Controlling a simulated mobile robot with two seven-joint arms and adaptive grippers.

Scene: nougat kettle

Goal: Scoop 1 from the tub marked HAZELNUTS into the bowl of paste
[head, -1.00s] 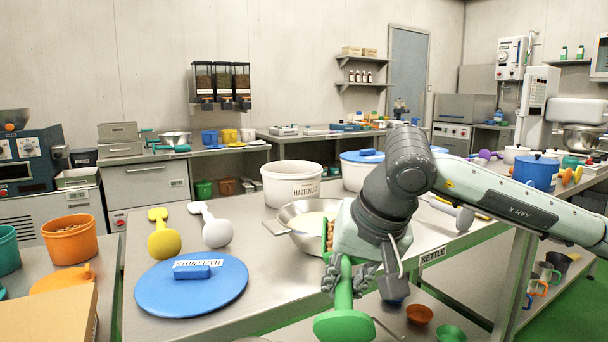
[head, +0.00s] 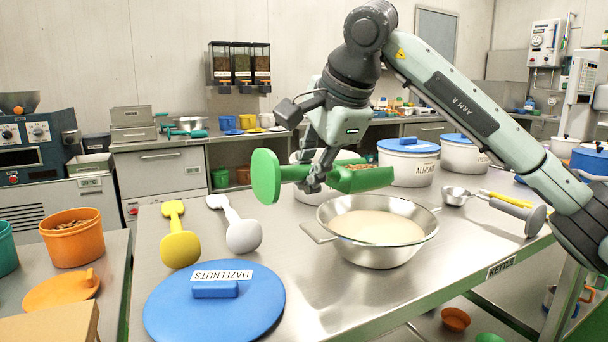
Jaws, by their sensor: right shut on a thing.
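My right gripper (head: 314,178) is shut on the handle of a green scoop (head: 360,179). The steel bowl (head: 415,240) stands on the table and holds smooth pale paste (head: 378,226). A white tub (head: 312,194) stands behind the scoop, mostly hidden by the scoop and gripper, its label covered. The blue lid marked HAZELNUTS (head: 245,312) lies on the table at front left. My left gripper is out of view.
A yellow scoop (head: 180,248) and a white scoop (head: 243,234) lie left of the bowl. A lidded tub marked ALMONDS (head: 408,168) and another blue-lidded tub (head: 462,155) stand behind it.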

